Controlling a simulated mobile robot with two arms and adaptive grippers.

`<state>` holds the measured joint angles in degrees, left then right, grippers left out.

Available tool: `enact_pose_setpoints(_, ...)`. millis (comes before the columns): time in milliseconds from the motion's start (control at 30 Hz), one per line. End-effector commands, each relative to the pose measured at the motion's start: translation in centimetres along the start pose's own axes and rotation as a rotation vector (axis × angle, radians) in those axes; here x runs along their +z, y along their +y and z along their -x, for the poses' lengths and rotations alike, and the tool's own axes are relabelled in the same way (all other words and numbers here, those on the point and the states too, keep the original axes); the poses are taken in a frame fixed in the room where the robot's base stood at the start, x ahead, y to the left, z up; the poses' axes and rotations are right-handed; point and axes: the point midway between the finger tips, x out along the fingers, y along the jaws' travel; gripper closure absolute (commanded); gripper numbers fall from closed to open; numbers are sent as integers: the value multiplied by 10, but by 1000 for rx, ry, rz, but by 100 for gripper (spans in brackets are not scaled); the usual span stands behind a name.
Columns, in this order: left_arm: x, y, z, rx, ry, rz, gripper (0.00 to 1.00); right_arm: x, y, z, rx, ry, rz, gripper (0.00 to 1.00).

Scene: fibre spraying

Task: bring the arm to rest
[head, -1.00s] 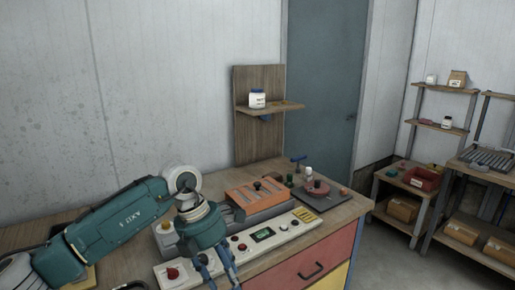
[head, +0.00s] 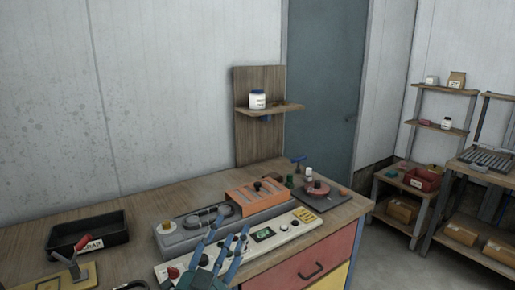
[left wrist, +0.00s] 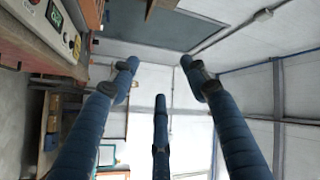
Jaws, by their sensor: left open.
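My left gripper (head: 224,250) is at the bottom middle of the head view, in front of the control panel (head: 264,234) on the workbench. Its blue fingers are spread and point up, with nothing between them. In the left wrist view the open fingers (left wrist: 160,85) show against the wall and ceiling, also empty. The rest of my left arm is out of the head view. My right gripper is in neither view.
A white jar (head: 257,100) stands on the small wall shelf (head: 285,107). Shelves (head: 445,90) stand at the right.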

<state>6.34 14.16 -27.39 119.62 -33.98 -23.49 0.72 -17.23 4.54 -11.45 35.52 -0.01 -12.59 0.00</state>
Motion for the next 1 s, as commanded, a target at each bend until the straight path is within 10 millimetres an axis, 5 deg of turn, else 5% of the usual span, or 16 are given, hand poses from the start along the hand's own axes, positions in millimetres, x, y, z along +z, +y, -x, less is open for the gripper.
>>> enact_pose_setpoints(100, 80, 16, 46, 38, -291, 164, 54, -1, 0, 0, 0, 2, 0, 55)
enact_pose_setpoints(200, 134, 37, 96, 84, -520, 281, 54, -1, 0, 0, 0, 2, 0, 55)
enact_pose_setpoints(400, 199, 85, 216, 205, -925, 468, 54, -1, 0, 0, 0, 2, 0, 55)
enact_pose_setpoints(700, 213, 126, 342, 352, -1272, 602, 54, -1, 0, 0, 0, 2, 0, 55)
enact_pose_setpoints(933, 202, 141, 413, 446, -1453, 665, 54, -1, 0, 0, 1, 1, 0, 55)
enact_pose_setpoints(1000, 218, 154, 410, 450, -1458, 662, 54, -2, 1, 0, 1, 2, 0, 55)
